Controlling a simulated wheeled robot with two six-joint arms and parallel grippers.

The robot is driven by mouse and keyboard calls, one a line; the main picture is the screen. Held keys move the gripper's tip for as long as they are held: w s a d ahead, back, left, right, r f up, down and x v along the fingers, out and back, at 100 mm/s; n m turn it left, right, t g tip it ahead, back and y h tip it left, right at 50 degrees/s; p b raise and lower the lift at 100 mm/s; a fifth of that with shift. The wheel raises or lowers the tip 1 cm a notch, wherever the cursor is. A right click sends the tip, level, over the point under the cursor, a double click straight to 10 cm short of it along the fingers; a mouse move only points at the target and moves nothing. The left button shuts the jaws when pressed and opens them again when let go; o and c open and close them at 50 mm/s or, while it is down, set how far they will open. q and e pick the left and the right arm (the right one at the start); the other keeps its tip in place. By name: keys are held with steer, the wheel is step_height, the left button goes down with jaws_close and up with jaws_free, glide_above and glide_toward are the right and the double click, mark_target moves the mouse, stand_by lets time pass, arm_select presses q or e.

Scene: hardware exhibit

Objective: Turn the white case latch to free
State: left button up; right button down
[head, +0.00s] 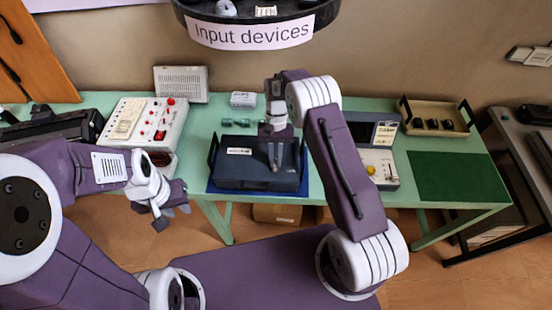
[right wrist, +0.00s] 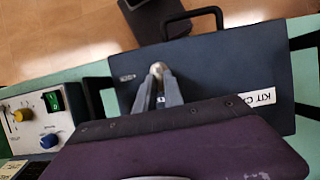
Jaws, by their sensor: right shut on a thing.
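The dark blue case (head: 230,172) stands on a blue mat on the green table, its lid closed. In the right wrist view the case (right wrist: 225,65) shows a label reading "KIT C", partly hidden, and a black handle. My right gripper (head: 275,168) is over the case. In the right wrist view the right gripper (right wrist: 158,80) is shut on the small pale latch (right wrist: 158,67), most of which the fingers hide. Whether the latch is turned cannot be told. My left gripper (head: 172,215) is open and empty, in front of the table and left of the case.
A white control box (head: 143,122) with red knobs stands left of the case. A device with a yellow knob (head: 372,170) is to its right. A tray (head: 435,118) and a dark green mat (head: 457,177) lie farther right. An "Input devices" sign (head: 250,33) hangs above.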

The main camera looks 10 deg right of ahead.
stand_by(0.4)
steer(key=c, duration=1.4)
jaws_free()
steer(key=shift+c, duration=0.2)
steer(key=a+b+v, duration=0.1)
steer(key=v, duration=0.8)
steer(key=shift+d, duration=0.5)
